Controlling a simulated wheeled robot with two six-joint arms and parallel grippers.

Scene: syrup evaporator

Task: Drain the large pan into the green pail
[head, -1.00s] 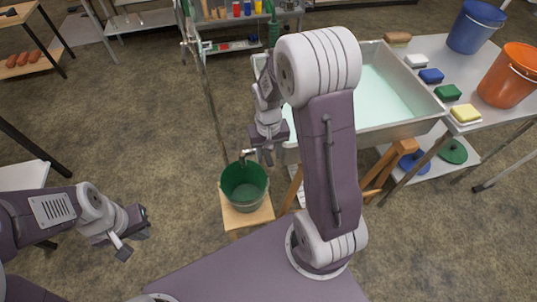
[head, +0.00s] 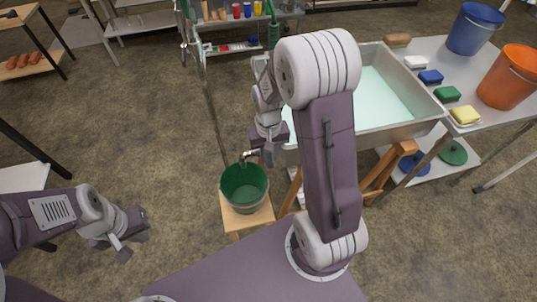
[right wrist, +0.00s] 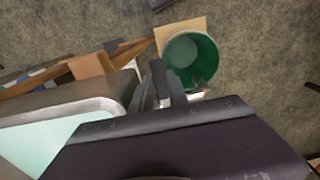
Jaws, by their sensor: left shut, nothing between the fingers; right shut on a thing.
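The large pan (head: 385,95) holds pale green liquid and stands on a wooden support. Its drain tap (head: 249,154) sticks out at the near left corner, over the green pail (head: 245,188). The pail stands upright on a small wooden stool (head: 240,219); it also shows in the right wrist view (right wrist: 190,60). My right gripper (head: 267,154) is shut at the tap, apparently on the tap's handle, which its fingers mostly hide. I cannot tell whether liquid is flowing. My left gripper (head: 128,245) is shut and empty, left of the pail.
A side table (head: 425,50) at right carries an orange bucket (head: 508,78), a blue bucket (head: 474,27) and several coloured blocks. Blue and green lids lie on its lower shelf. My right arm hides part of the pan. The floor left of the stool is clear.

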